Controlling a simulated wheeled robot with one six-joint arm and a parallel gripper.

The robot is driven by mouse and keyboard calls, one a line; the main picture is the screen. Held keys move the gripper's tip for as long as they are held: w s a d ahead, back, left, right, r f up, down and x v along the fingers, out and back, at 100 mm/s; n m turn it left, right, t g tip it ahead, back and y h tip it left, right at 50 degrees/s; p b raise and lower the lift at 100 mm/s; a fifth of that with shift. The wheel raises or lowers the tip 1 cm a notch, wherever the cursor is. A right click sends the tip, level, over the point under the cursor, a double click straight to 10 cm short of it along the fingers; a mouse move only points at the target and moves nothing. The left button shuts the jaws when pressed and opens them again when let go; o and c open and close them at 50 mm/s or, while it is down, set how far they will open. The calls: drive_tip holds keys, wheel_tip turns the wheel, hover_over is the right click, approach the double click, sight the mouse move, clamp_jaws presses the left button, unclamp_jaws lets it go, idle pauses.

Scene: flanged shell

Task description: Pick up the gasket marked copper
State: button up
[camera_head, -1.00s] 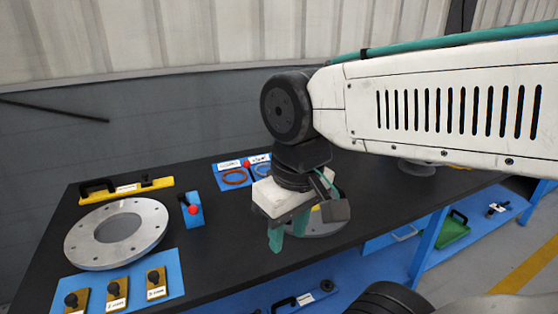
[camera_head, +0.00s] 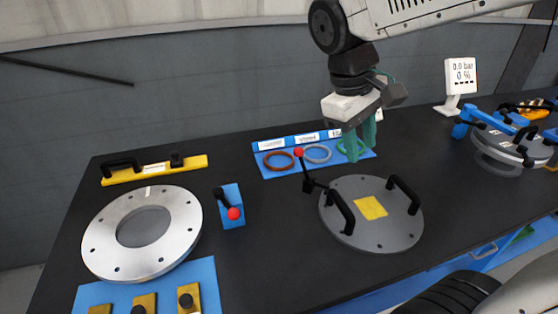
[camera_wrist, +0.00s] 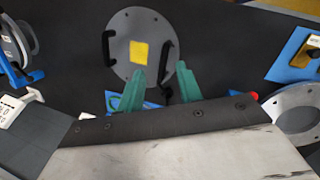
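Three ring gaskets lie on a blue mat (camera_head: 270,173) at the back of the bench: a reddish-brown one (camera_head: 268,165), a pale grey one (camera_head: 305,158) and a green one (camera_head: 340,146). White labels (camera_head: 271,145) stand behind them, too small to read; the brown ring has the copper colour. My gripper (camera_head: 361,152) is open and empty, its green fingers over the right end of the mat, in front of the green ring and partly hiding it.
A round grey lid (camera_head: 345,235) with two black handles and a yellow patch lies in front of the mat. A metal flange (camera_head: 185,215) and a blue red-knobbed block (camera_head: 233,196) are left. A blue-clamped assembly (camera_head: 500,140) is right.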

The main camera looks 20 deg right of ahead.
drive_tip(key=w+f+n+g+h, duration=0.1)
drive_tip(key=w+f+n+h, duration=0.25)
drive_tip(key=w, duration=0.75)
drive_tip(key=n+h, duration=0.5)
drive_tip(key=n, duration=0.2)
hover_over(279, 168)
drive_tip(key=s+a, duration=0.3)
drive_tip(key=s, duration=0.1)
wheel_tip(279, 168, down, 14)
drive_tip(key=w+a+f+n, duration=0.1)
drive_tip(key=f, duration=0.1)
drive_tip(key=w+a+f+n+t+h, duration=0.1)
drive_tip(key=f, duration=0.2)
drive_tip(key=w+a+f+n+h, duration=0.1)
drive_tip(key=w+a+f, duration=0.1)
drive_tip(key=f, duration=0.1)
drive_tip(key=shift+t, duration=0.4)
drive_tip(key=shift+f+n, duration=0.25)
drive_tip(key=x, duration=0.7)
drive_tip(key=shift+d+f, duration=0.2)
clamp_jaws()
